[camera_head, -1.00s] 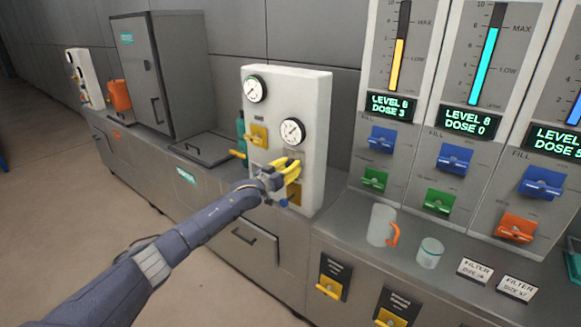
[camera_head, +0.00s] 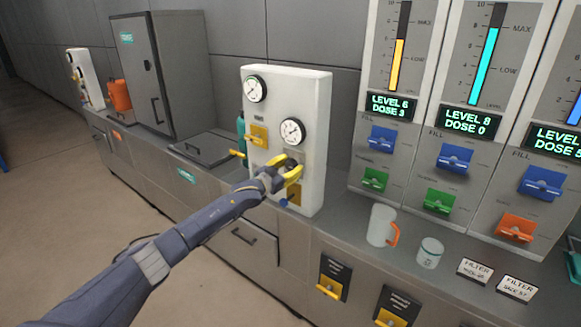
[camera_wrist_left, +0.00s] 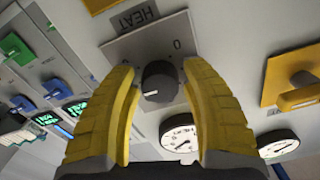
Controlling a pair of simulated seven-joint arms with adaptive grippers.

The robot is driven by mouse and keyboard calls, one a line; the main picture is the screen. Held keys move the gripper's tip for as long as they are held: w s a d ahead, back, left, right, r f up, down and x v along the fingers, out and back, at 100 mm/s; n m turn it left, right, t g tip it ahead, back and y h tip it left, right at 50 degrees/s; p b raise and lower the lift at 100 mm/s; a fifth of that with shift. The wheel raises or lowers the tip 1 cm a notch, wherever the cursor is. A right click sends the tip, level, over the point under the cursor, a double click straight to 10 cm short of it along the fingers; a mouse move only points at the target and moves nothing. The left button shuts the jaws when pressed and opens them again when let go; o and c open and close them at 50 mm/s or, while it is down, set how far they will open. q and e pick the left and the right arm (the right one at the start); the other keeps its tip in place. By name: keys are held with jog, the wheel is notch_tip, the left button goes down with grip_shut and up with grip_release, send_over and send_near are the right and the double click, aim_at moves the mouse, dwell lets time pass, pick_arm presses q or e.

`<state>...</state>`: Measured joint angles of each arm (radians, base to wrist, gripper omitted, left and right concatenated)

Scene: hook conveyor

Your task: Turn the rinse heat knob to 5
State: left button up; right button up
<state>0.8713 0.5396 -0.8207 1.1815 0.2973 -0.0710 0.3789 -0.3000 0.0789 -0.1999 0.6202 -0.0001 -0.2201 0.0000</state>
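The heat knob (camera_wrist_left: 159,82) is a round dark knob on a grey plate marked HEAT, with a 0 visible beside it. My left gripper (camera_wrist_left: 158,70) has its yellow fingers apart, one on each side of the knob. Small gaps show between fingers and knob, so it is not clamped. In the head view my left gripper (camera_head: 291,172) is at the front of the white panel (camera_head: 312,100), below the lower gauge (camera_head: 292,131), and largely covers the knob. My right gripper is not in view.
A yellow lever (camera_head: 257,136) is left of the lower gauge, and another yellow fitting (camera_head: 295,194) is just below my gripper. An upper gauge (camera_head: 255,89) sits above.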

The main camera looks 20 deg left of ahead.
pick_arm(q)
jog(key=shift+o, duration=1.2)
jog(key=v, duration=1.2)
